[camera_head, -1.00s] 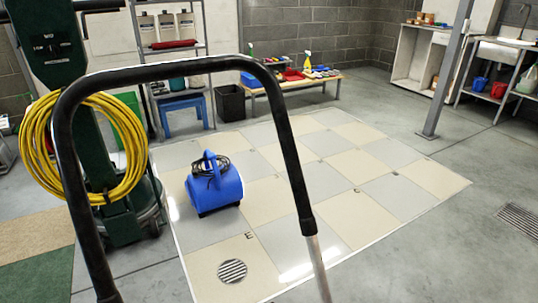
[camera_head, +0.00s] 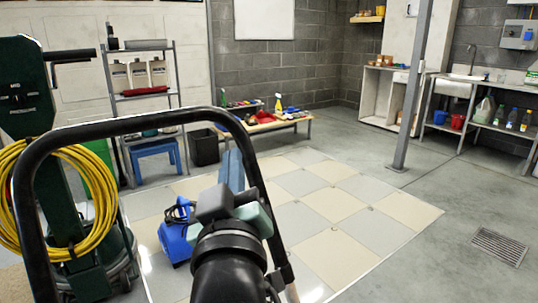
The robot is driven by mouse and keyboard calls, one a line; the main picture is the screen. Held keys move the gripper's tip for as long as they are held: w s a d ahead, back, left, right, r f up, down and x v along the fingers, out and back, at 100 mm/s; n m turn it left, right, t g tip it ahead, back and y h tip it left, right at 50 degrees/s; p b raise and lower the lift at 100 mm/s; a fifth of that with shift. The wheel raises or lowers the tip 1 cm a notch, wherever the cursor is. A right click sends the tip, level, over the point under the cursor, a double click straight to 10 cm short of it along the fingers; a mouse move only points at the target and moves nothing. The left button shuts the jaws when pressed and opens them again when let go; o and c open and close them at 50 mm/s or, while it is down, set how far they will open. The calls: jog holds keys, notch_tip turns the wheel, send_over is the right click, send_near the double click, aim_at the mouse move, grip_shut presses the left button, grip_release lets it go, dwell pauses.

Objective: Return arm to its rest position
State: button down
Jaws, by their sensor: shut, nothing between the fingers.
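My arm rises from the bottom middle of the view, with a black link and grey-green parts. My gripper (camera_head: 232,170) is at its far end, pointing away from me over the checkered floor, its fingers shut and empty. It is seen from behind, so the fingertips are small and partly hidden. The arm shows to the right of a blue blower (camera_head: 176,240) and covers part of it.
A black handle frame (camera_head: 118,125) arches close in front of me. A green machine (camera_head: 30,110) with a coiled yellow hose (camera_head: 95,190) stands left. A shelf (camera_head: 150,95), low bench (camera_head: 270,125) and grey post (camera_head: 408,100) stand farther off. Floor at the right is clear.

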jog(key=s+d+r+m+t+h+p, duration=0.1)
jog(key=s+d+r+m+t, duration=0.25)
jog(key=s+r, duration=0.6)
jog(key=s+d+r+m+t+h+p, duration=0.15)
jog(key=s+r+m+t, duration=0.35)
jog(key=r, duration=0.7)
notch_tip(320, 180, up, 30)
jog(key=n+g+p, duration=0.1)
jog(key=n+p, duration=0.1)
jog(key=p, duration=2.8)
jog(key=shift+y, duration=0.35)
jog(key=shift+w+r+g, duration=0.1)
jog(key=shift+g, duration=0.15)
